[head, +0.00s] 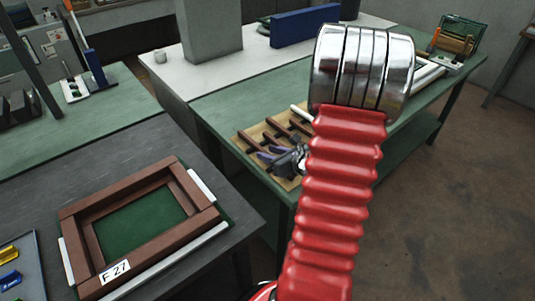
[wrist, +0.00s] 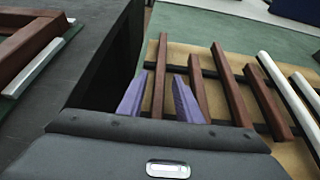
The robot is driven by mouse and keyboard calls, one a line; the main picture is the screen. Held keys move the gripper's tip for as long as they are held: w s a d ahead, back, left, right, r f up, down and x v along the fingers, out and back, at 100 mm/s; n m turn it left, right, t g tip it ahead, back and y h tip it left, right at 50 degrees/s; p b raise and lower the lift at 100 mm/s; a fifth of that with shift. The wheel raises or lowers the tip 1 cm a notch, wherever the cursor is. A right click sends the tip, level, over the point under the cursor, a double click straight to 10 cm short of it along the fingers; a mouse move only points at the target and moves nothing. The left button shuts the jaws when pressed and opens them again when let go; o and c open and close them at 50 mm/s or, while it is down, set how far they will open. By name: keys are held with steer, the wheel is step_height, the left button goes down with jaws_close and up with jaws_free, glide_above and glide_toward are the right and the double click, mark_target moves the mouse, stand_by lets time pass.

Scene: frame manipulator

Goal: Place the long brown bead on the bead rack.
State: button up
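The bead rack is a tan board (head: 247,143) with dark crossbars, at the near end of the green table; its board also shows in the wrist view (wrist: 205,52). Several brown beads lie on it, including a long brown bead (wrist: 230,80) right of my fingers. My gripper (head: 272,156) is at the rack's near side, partly hidden by my red arm. In the wrist view its purple fingers (wrist: 160,92) are apart. A thinner brown bead (wrist: 161,65) shows between them, with gaps on both sides. I cannot tell the fingers' height above it.
A brown frame (head: 140,220) marked F 27 lies on the dark table at left, with pale strips at its sides. Light metallic beads (wrist: 285,90) lie at the rack's right. A dark gap (wrist: 112,75) separates the tables. A blue box (head: 303,25) stands behind.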

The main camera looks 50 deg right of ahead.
steer(key=v, duration=1.1)
steer(key=shift+s+r, duration=0.1)
steer(key=shift+s, duration=0.15)
stand_by(0.4)
steer(key=shift+w+a+r, duration=0.1)
steer(key=shift+w+a, duration=0.1)
steer(key=shift+a, duration=0.1)
steer(key=w+a+r+n+g+y, duration=0.2)
steer(key=a+r+n+g+y, duration=0.1)
steer(key=a+n, duration=0.75)
steer(key=w+a+r+n+g+y, duration=0.2)
steer(key=a+n+y, duration=0.35)
steer(key=a, duration=0.75)
steer(key=s+a+r+n+g+h, duration=0.1)
steer(key=s+a+r+n+h, duration=0.2)
steer(key=n, duration=0.7)
steer(key=s+a+r+n+g+h, duration=0.1)
steer(key=s+a+r+n+h, duration=0.3)
steer(key=a+n, duration=0.3)
steer(key=shift+s+a+r+n, duration=0.25)
steer(key=shift+r+n, duration=0.35)
steer(key=shift+n, duration=1.6)
